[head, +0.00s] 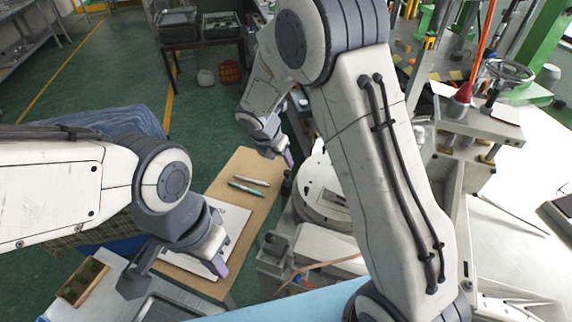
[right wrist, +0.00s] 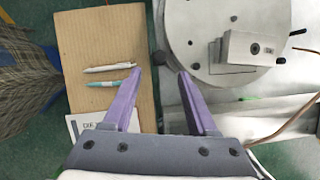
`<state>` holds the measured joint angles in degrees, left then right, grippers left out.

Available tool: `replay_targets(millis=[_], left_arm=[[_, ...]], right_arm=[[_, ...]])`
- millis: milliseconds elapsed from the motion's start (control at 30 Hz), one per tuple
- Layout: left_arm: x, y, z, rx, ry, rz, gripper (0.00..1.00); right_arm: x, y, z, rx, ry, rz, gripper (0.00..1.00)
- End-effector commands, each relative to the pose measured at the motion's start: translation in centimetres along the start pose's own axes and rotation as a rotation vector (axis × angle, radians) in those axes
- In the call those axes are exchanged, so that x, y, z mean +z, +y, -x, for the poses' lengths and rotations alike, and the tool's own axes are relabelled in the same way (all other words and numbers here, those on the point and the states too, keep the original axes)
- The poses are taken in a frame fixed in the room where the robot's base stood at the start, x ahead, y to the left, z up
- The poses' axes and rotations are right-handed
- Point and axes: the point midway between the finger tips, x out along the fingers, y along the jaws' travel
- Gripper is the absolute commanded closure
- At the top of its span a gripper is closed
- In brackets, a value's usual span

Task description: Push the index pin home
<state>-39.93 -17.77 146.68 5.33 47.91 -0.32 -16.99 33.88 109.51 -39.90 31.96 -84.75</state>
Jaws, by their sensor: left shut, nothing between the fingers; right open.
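A round pale turntable (head: 312,207) stands right of the board; it also shows in the right wrist view (right wrist: 198,20), with a pale block (right wrist: 238,50) on top. A small dark knob (head: 286,187) stands at its left edge; I cannot tell whether this is the index pin. My right gripper (head: 288,158) is above the turntable's far left side. In the right wrist view it (right wrist: 158,78) is open and empty, one purple finger over the board and one by the turntable's edge. My left gripper (head: 220,264) is shut and empty, low over the board's near end.
A tan board (head: 238,165) carries a white pen (head: 252,181), a teal pen (head: 246,189) and a white sheet (head: 235,222). A cable (right wrist: 290,122) runs beside the turntable. A press with a handwheel (head: 510,71) stands at the right. My right arm hides much of the middle.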

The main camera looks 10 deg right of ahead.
Motion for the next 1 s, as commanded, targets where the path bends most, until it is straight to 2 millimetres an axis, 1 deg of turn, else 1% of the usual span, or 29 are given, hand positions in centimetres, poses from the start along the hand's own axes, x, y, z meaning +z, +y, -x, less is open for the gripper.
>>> replay_targets(millis=[33,200,300,400,600,833,867,900,1000], left_arm=[[0.0,0.0,0.2,0.000,0.000,0.000,1.00],[0.0,0.0,0.5,0.000,0.000,-0.001,1.00],[0.0,0.1,0.7,0.000,0.000,-0.001,1.00],[0.0,0.1,0.8,0.000,0.000,-0.001,1.00],[0.0,0.1,0.8,0.000,0.000,-0.002,1.00],[-0.1,0.1,0.8,0.000,0.000,-0.001,1.00],[-0.1,0.1,0.8,0.000,0.000,-0.001,1.00],[-0.1,0.1,0.8,0.000,0.000,-0.001,1.00],[-0.1,0.1,0.8,0.000,0.000,-0.001,1.00]], right_arm=[[-0.1,-0.2,-1.0,-0.006,0.004,-0.001,0.42],[-0.1,-0.2,-4.3,-0.005,0.003,-0.003,0.42],[-0.1,-0.2,-6.0,-0.004,0.004,-0.004,0.42],[-0.1,-0.1,-7.2,-0.003,0.002,-0.005,0.42],[-0.1,-0.1,-8.3,-0.002,0.002,-0.006,0.42],[-0.1,-0.1,-8.3,-0.001,0.002,-0.006,0.42],[-0.1,-0.1,-8.3,-0.001,0.002,-0.006,0.49],[-0.1,-0.1,-8.3,-0.001,0.002,-0.006,0.65],[-0.1,-0.1,-8.3,-0.001,0.002,-0.006,1.00]])
